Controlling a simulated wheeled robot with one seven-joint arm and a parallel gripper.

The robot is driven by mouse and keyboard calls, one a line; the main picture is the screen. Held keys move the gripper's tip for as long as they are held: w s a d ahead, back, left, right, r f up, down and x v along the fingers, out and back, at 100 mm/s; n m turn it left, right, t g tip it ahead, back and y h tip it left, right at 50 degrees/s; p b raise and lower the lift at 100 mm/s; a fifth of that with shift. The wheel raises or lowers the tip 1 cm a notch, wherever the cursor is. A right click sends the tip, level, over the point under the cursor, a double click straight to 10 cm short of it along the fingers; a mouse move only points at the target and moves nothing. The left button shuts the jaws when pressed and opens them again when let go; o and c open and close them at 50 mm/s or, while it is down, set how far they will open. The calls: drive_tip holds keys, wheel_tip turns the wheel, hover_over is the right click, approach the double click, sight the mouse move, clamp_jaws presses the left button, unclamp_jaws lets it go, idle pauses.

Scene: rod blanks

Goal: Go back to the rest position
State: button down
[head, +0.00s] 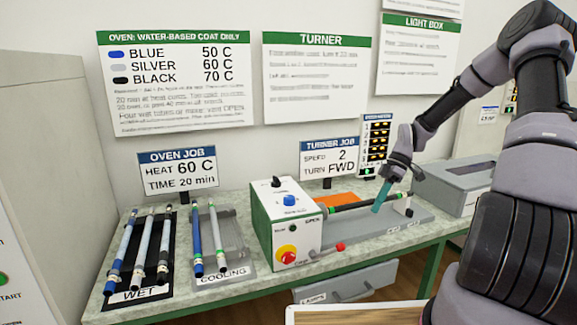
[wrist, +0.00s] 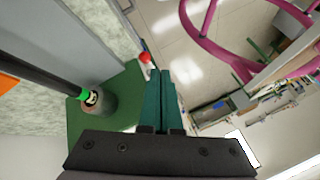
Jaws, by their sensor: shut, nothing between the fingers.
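My gripper (head: 383,196) is over the right part of the turner in the head view, with its green-blue fingers pointing down. In the wrist view my gripper (wrist: 162,74) has its two green fingers together with nothing between them. A dark rod (head: 352,205) with green bands lies along the turner, running from the white control box (head: 287,224) toward the right. In the wrist view the rod (wrist: 45,75) is at the left, apart from the fingers, its green-banded end at a grey round support. My arm reaches in from the right.
The wet rack (head: 140,250) holds several rods and the cooling rack (head: 232,236) holds rods beside it. A grey box (head: 462,184) stands at the bench's right end. Sign boards stand behind. A pink-framed object (wrist: 215,45) shows beyond the bench in the wrist view.

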drive_tip(key=s+a+r+m+t+h, duration=0.1)
drive_tip(key=s+r+m+t+h, duration=0.25)
drive_tip(key=r, duration=0.65)
drive_tip(key=s+r+m+t+h, duration=0.15)
drive_tip(key=s+r+m, duration=0.25)
drive_tip(key=r+m, duration=0.45)
drive_tip(key=s+a+r+m+t+y, duration=0.1)
drive_tip(key=s+r+m+t, duration=0.5)
drive_tip(key=s+r, duration=0.7)
drive_tip(key=shift+s+a+r+m, duration=0.25)
drive_tip(key=shift+a+r+m, duration=0.15)
drive_tip(key=shift+m, duration=0.7)
